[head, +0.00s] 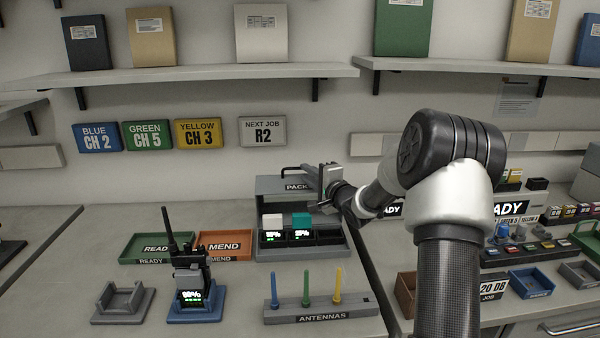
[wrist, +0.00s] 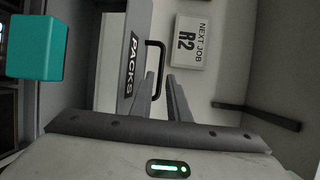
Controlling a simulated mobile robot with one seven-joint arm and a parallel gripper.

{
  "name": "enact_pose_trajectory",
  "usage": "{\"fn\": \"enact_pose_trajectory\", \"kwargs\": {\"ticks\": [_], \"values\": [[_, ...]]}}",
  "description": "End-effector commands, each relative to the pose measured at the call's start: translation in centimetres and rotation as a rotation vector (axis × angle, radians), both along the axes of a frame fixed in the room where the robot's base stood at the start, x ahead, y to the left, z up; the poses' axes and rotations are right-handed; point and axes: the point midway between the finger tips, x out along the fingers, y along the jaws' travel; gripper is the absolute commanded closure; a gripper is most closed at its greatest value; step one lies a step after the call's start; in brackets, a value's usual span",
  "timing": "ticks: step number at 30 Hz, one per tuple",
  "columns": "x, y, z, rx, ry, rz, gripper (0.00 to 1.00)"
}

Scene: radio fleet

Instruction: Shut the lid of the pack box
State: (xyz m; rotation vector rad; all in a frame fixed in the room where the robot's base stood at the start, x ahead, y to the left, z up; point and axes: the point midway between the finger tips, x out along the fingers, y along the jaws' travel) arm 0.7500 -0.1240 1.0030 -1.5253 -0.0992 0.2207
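The pack box (head: 347,248) is grey and stands on the left-hand worktop. Its lid (head: 268,188), labelled PACKS, stands raised at the back and also shows in the wrist view (wrist: 131,22). A black bar handle (wrist: 161,60) sticks out from the lid. My gripper (head: 322,177) is at the lid's right end. In the wrist view my gripper (wrist: 161,80) is open, its two fingers apart. The handle's bar appears in line with the gap between the fingertips; I cannot tell whether it touches them. A white pack (head: 272,220) and a teal pack (head: 301,220) are in the box.
An antenna rack (head: 320,312) stands in front of the box. The green READY tray (head: 150,240) and orange MEND tray (head: 225,238) lie to its left. A radio (head: 190,275) stands in a blue holder, beside an empty grey holder (head: 122,305). A shelf (head: 200,75) runs above.

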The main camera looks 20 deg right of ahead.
Motion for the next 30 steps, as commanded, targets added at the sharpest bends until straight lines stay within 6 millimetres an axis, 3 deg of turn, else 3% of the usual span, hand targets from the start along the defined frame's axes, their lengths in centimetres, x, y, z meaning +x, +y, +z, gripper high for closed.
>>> {"fn": "enact_pose_trajectory", "kwargs": {"ticks": [3,10,20,24,30], "values": [[2.2,0.5,-0.4,-0.001,0.0,0.001,0.85],[4.6,1.0,-0.4,-0.001,0.0,0.0,0.85],[5.0,1.0,-0.4,-0.001,0.001,-0.001,0.85],[5.0,1.0,-0.4,-0.001,0.001,-0.001,1.0],[5.0,1.0,-0.4,-0.001,0.0,-0.001,1.0]]}}
